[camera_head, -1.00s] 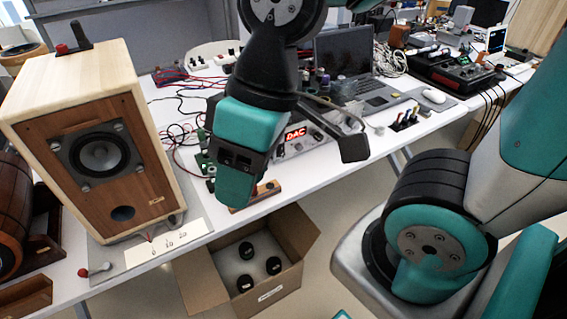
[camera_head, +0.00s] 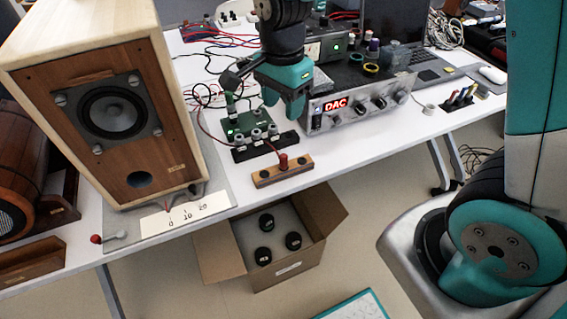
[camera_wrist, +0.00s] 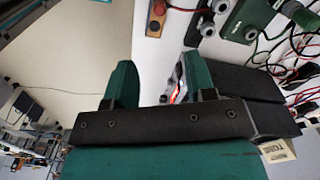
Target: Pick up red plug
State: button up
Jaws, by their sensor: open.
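The red plug (camera_head: 283,161) stands upright in a small wooden block (camera_head: 271,177) near the front edge of the white table. It also shows in the wrist view (camera_wrist: 155,28) at the top, on the wooden block (camera_wrist: 160,12). My gripper (camera_head: 284,108) is open and points down, above and behind the block in the head view. In the wrist view, my gripper (camera_wrist: 160,72) has its two teal fingers spread with nothing held between them. The plug is apart from the fingers.
A black connector strip (camera_head: 265,145) and green board (camera_head: 245,123) sit behind the block. The DAC unit (camera_head: 360,107) stands to the right, the speaker (camera_head: 165,150) to the left. Loose cables cross the table. A cardboard box (camera_head: 325,225) is below the edge; a red-tipped part (camera_head: 96,239) lies front left.

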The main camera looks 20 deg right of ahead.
aim_at(284, 155)
notch_tip(284, 155, down, 17)
jog(key=shift+d+r, duration=0.1)
dwell(0.4)
grip_shut()
